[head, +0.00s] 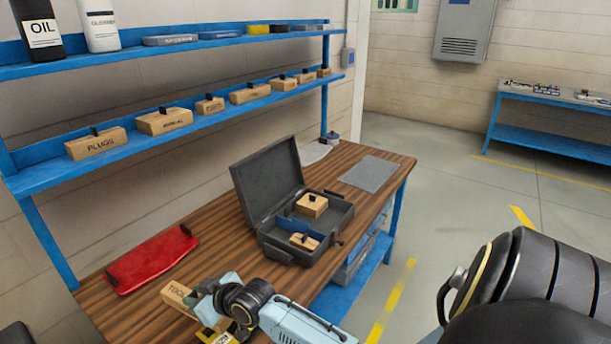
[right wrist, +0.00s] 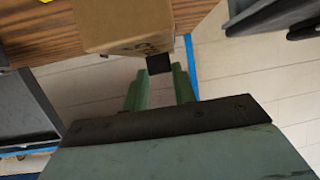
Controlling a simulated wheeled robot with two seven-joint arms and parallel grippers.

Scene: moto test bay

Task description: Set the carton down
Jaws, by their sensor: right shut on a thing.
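A tan carton (head: 176,296) with dark lettering shows at the front of the wooden workbench (head: 120,318), partly hidden by my right gripper (head: 203,302). In the right wrist view the carton (right wrist: 122,24) has a black tab (right wrist: 158,64) on top, between the tips of my right gripper (right wrist: 160,80). The right gripper is shut on this tab. I cannot tell whether the carton touches the bench. My left gripper is not in view.
An open grey case (head: 290,252) holding cartons stands on the bench beyond the gripper. A red tray (head: 150,262) lies at left, a grey mat (head: 370,173) at the far end. Blue shelves (head: 150,140) with several boxes run above the bench. Bare wood lies between tray and case.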

